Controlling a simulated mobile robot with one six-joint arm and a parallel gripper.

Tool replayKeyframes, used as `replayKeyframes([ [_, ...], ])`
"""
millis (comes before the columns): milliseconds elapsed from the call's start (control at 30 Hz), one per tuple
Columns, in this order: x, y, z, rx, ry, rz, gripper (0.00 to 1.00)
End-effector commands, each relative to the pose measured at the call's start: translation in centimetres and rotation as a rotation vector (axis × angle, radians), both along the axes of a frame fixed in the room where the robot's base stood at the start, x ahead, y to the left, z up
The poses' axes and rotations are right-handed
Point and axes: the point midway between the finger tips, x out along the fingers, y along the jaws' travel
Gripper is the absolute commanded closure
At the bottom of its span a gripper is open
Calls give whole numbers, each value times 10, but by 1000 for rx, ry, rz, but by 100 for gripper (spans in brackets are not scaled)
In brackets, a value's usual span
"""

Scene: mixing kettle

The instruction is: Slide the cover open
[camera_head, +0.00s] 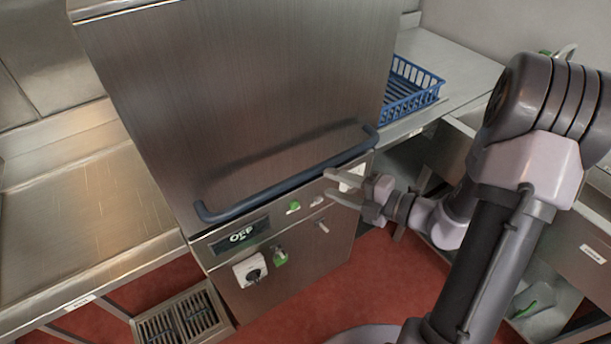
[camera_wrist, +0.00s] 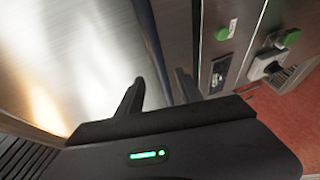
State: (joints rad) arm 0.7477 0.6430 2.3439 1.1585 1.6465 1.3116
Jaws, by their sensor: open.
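The cover (camera_head: 240,85) is a large brushed-steel hood in the middle of the head view, and its shiny face fills the left of the wrist view (camera_wrist: 60,60). A long dark blue bar handle (camera_head: 290,180) runs along its lower front edge. My gripper (camera_head: 333,186) is open and empty, just below the right half of the handle, in front of the control panel. In the wrist view, the handle (camera_wrist: 150,35) runs down towards the gap between the open fingers (camera_wrist: 158,76). I cannot tell whether the fingers touch it.
The panel below has an OFF display (camera_head: 241,235), green buttons and a knob (camera_head: 250,270). A steel counter (camera_head: 85,210) stands left, and a blue basket (camera_head: 410,90) sits on the right counter. A floor grate (camera_head: 180,320) lies low left. Red floor is open in front.

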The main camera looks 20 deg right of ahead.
Motion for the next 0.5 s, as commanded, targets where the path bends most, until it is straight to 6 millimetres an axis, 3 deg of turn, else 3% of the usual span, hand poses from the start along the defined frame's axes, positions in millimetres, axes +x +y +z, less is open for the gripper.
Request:
replayKeyframes([
  [200,42,38,-14,-3,-1,7,57],
  [500,64,56,-16,-3,0,3,57],
])
